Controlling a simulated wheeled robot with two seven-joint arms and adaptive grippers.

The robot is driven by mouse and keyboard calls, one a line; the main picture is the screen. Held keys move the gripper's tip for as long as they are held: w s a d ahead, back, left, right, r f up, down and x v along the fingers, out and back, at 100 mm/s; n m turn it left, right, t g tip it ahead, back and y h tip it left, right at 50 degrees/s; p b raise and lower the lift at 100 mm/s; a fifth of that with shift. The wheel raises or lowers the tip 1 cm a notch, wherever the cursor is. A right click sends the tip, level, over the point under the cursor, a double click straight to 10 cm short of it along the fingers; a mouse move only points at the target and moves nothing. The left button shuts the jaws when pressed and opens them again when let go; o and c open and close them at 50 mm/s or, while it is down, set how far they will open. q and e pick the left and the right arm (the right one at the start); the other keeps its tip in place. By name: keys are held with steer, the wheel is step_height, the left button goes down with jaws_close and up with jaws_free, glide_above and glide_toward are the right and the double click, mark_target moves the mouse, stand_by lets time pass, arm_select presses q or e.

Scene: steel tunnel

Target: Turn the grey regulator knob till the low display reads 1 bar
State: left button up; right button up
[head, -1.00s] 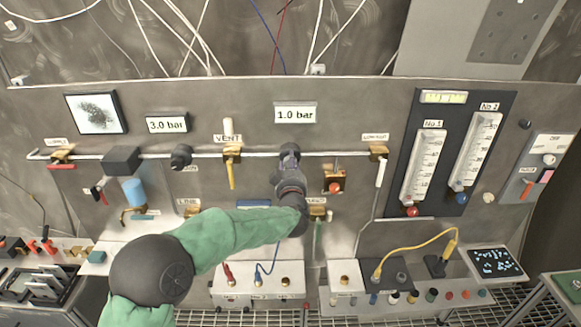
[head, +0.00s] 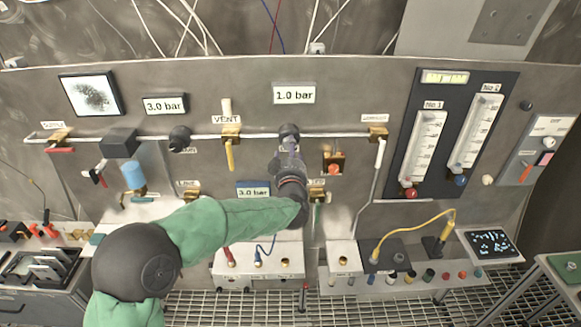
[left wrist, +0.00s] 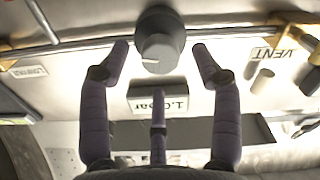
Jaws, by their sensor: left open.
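The grey regulator knob (left wrist: 160,42), round with a white index line, is on the panel pipe. In the head view its top (head: 289,131) shows just beyond my left gripper (head: 289,152). In the left wrist view my left gripper (left wrist: 160,48) is open, with a fingertip on each side of the knob and visible gaps. A third finger partly covers the upside-down display (left wrist: 178,101). In the head view, the display above the knob (head: 294,93) reads 1.0 bar. The left display (head: 165,104) and a lower, partly covered one (head: 258,191) read 3.0 bar. My right gripper is out of view.
Another dark knob (head: 180,137) and the yellow VENT valve (head: 230,137) are left of the regulator. Two flowmeters (head: 450,140) stand to the right. Below are a socket box (head: 258,262) and a yellow cable (head: 415,238).

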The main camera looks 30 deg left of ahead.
arm_select(q)
steer(key=v, duration=0.8)
steer(key=shift+s+d, duration=0.15)
steer(key=shift+s, duration=0.15)
steer(key=d+f+m+g+h+b, duration=0.2)
steer(key=d+f+h, duration=0.15)
steer(key=f, duration=0.95)
steer(key=s+d+f+m+g+h+b, duration=0.1)
steer(key=d+f+m+g+h+b, duration=0.2)
steer(key=f, duration=0.9)
steer(key=d+f+m+g+h+b, duration=0.1)
steer(key=d+f+h+b, duration=0.3)
steer(key=f, duration=0.9)
steer(key=s+d+f+m+g+h+b, duration=0.1)
steer(key=s+d+f+g, duration=0.3)
steer(key=s+f, duration=0.7)
steer(key=s+d+f+m+g+h+b, duration=0.1)
steer(key=s+d+f+g+h+b, duration=0.1)
steer(key=s+d+f, duration=0.6)
steer(key=s+f+g+b, duration=0.1)
steer(key=s+f+g, duration=0.1)
steer(key=s+f, duration=0.2)
step_height(320, 180, down, 2)
steer(key=shift+g, duration=0.4)
